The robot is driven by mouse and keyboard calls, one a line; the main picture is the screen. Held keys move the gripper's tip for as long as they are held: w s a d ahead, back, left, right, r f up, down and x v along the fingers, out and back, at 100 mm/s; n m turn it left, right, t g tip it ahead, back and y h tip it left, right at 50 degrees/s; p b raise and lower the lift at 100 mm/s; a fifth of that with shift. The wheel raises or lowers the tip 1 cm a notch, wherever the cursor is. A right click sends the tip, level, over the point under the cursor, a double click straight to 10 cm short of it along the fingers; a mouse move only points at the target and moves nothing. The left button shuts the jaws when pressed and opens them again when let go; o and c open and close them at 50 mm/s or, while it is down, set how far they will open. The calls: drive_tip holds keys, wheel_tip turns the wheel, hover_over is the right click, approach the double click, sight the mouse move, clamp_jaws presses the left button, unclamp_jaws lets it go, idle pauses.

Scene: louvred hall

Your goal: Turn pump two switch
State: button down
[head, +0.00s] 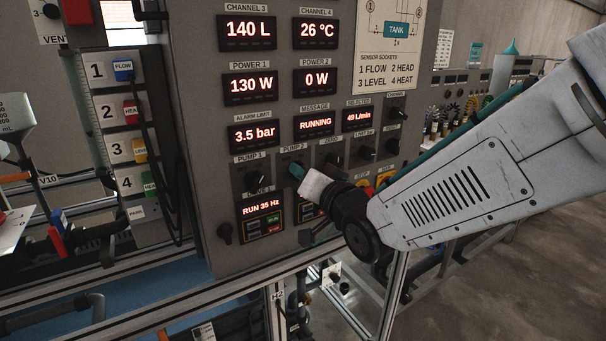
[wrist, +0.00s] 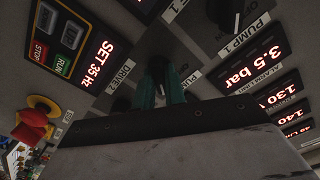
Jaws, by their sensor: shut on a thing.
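The PUMP 2 switch (wrist: 158,70) is a dark knob on the grey control panel (head: 215,130). It sits between the two teal fingers of my gripper (wrist: 160,92) in the wrist view. In the head view my gripper (head: 297,171) reaches the panel from the right, with its teal fingertips just below the PUMP 2 label (head: 294,148). It is shut on the switch, and the fingers hide most of the knob. The knob's exact pointing direction is not clear.
The PUMP 1 switch (head: 257,180) is a dark knob just left of my gripper. The display above reads RUNNING (head: 315,125). A drive display below reads RUN 35 Hz (head: 261,208). Further knobs (head: 367,152) lie right. A red-and-yellow button (wrist: 36,118) shows in the wrist view.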

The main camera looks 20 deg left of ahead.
idle(0.3)
drive_tip(key=c, duration=1.5)
unclamp_jaws()
drive_tip(key=shift+o, duration=0.2)
drive_tip(key=v, duration=0.8)
